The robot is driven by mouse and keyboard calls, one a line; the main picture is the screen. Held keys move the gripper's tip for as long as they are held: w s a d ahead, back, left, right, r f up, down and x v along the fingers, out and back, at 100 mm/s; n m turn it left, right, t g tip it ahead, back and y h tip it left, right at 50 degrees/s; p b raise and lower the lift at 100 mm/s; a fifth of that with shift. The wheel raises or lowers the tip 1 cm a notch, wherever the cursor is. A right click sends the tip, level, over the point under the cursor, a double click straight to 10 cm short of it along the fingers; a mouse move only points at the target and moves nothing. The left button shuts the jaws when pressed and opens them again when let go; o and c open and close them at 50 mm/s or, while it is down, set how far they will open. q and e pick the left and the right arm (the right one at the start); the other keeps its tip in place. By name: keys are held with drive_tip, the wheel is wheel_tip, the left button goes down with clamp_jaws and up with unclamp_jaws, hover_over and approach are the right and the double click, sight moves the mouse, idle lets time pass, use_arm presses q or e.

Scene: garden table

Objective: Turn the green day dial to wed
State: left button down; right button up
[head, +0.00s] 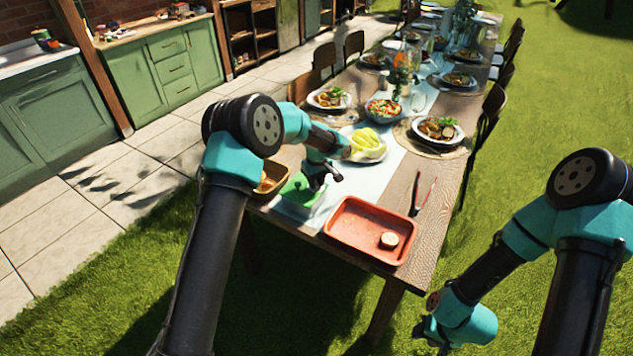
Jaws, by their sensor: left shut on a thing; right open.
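The green day dial (297,191) is near the front left corner of the garden table. Its lettering is too small to read, so I cannot tell which day it shows. My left gripper (323,181) reaches down over its right side and is shut on it. The fingers and arm hide part of the dial. My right gripper (440,343) is open and empty, low over the grass, off the table's front right side.
An orange-red tray (345,238) holding a small round item (389,240) lies right of the dial. A brown basket (270,178) is at its left. Red-handled pliers or tongs (424,196) lie further right. A plate of yellow food (366,145) and several set plates stand behind.

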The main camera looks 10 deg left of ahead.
use_arm(q)
drive_tip(key=shift+m, duration=0.4)
drive_tip(key=m, duration=1.1)
drive_tip(key=shift+m, duration=0.3)
drive_tip(key=shift+a+m, duration=0.1)
drive_tip(key=shift+m, duration=1.8)
drive_tip(key=c, duration=1)
unclamp_jaws()
